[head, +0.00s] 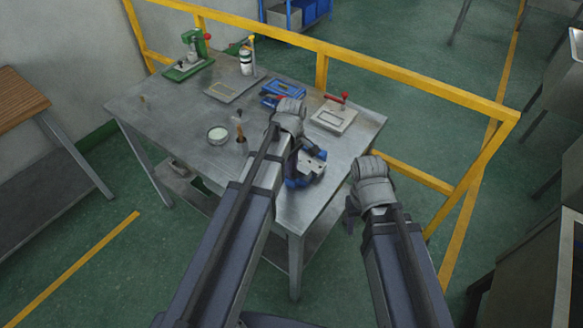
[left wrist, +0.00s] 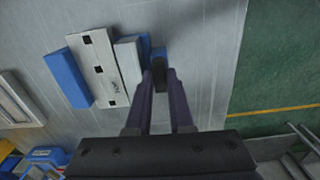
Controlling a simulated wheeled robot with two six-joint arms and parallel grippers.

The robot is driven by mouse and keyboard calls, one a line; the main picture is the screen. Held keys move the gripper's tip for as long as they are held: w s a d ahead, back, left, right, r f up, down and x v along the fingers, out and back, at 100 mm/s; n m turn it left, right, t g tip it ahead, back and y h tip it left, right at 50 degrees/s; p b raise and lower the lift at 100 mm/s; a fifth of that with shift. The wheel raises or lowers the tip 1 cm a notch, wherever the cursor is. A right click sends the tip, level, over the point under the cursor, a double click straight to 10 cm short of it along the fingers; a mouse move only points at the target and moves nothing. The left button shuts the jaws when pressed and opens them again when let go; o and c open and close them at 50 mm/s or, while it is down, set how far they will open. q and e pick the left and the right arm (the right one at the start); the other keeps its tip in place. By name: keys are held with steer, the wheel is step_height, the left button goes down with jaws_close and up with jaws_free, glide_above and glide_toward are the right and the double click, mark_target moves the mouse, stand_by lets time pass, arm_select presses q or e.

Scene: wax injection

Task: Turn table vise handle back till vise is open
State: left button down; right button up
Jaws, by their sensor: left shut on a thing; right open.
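The blue table vise (head: 314,164) with grey metal jaws sits near the front right edge of the metal table, partly hidden behind my left arm. In the left wrist view the vise (left wrist: 98,72) lies to the left of the fingers, with a pale jaw block (left wrist: 128,65) closest to them. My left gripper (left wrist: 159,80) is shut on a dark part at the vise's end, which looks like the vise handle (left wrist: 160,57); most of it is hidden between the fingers. Whether the jaws touch each other is hard to tell. My right gripper (head: 352,214) is open and empty, right of the table.
The table (head: 165,105) also bears a green press (head: 187,60), a white bottle (head: 246,60), a round dish (head: 218,135), a blue tray (head: 282,92) and a plate with a red-handled clamp (head: 335,114). A yellow rail (head: 400,77) runs behind.

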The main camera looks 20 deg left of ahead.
arm_select(q)
steer(key=shift+n, duration=0.3)
steer(key=c, duration=0.8)
jaws_free()
steer(key=shift+w, duration=0.1)
